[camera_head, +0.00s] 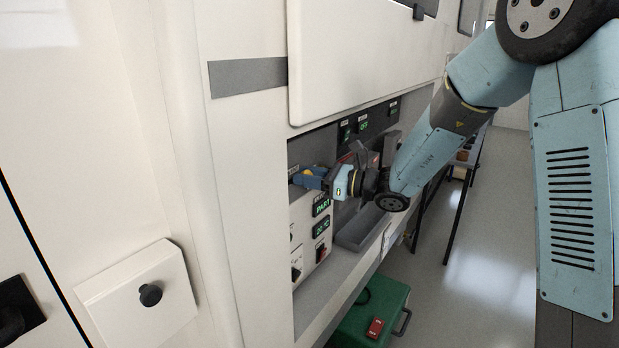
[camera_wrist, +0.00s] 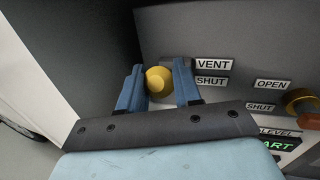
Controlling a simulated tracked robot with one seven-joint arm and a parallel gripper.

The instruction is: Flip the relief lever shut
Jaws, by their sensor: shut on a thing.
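The relief lever shows as a round yellow knob (camera_wrist: 158,81) beside the VENT and SHUT labels in the wrist view. My gripper (camera_wrist: 159,84) is shut on this knob, with one blue finger on each side of it. The rest of the lever is hidden, so its exact position cannot be told. In the head view my gripper (camera_head: 308,179) reaches into the left end of the recessed service panel, and a little yellow shows at its fingers.
A second, orange-yellow knob (camera_wrist: 301,101) with OPEN and SHUT labels is to the right in the wrist view. Green-lit displays (camera_head: 321,206) and a grey tray (camera_head: 362,228) lie below and beside my gripper. A green case (camera_head: 372,312) stands on the floor below.

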